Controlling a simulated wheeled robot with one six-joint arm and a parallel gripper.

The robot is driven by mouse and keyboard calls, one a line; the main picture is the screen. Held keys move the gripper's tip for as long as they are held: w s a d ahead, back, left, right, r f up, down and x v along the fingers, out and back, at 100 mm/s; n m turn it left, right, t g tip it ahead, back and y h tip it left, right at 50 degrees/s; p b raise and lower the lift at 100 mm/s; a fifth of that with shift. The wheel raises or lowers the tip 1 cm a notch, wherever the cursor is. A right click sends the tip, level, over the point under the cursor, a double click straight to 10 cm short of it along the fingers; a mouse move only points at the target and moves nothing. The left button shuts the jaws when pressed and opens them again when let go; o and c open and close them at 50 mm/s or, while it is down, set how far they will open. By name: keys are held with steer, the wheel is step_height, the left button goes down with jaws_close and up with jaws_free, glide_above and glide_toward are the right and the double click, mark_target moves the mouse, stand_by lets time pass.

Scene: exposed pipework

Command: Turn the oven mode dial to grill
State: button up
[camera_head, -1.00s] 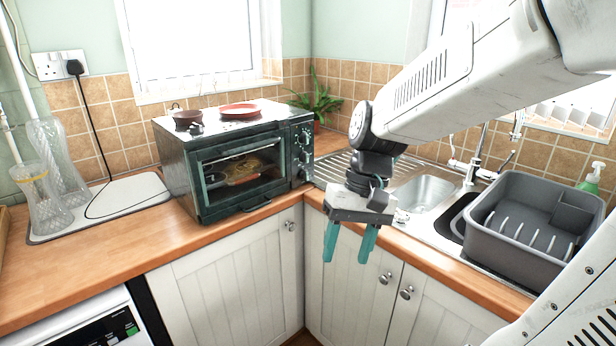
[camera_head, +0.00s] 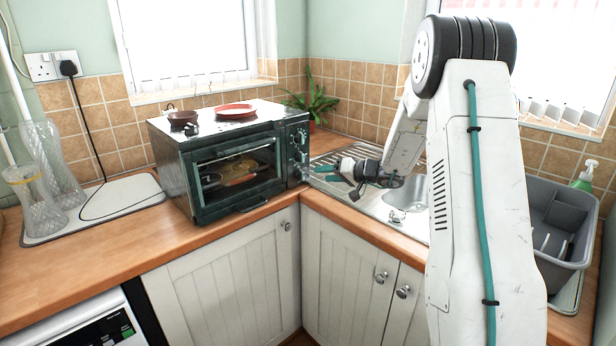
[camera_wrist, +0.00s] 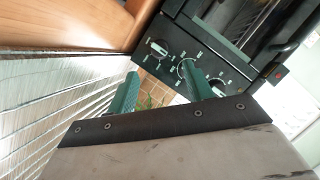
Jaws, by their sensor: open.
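The oven (camera_head: 230,160) is a dark green countertop oven with a glass door. Its control panel, on the right of the door, carries a column of dials (camera_head: 299,155). The wrist view shows the panel tilted, with one dial (camera_wrist: 157,47) clear and another dial (camera_wrist: 218,82) farther right. A middle dial is partly hidden behind my right-hand finger. I cannot read the labels, so which one is the mode dial is unclear. My gripper (camera_head: 333,180) is open and empty, its teal fingers pointing left at the panel. In the wrist view my gripper (camera_wrist: 158,76) appears close before the dials; contact cannot be told.
A plant (camera_head: 312,103) stands behind. A grey dish rack (camera_head: 560,225) is at the right. The front-left worktop is clear.

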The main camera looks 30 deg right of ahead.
mark_target(305, 176)
steer(key=shift+w+a+f+n, duration=0.1)
steer(key=shift+w+n, duration=0.1)
steer(key=shift+n, duration=0.3)
steer(key=x, duration=0.7)
steer(key=shift+w+a, duration=0.1)
steer(key=shift+w, duration=0.05)
steer(key=c, duration=1)
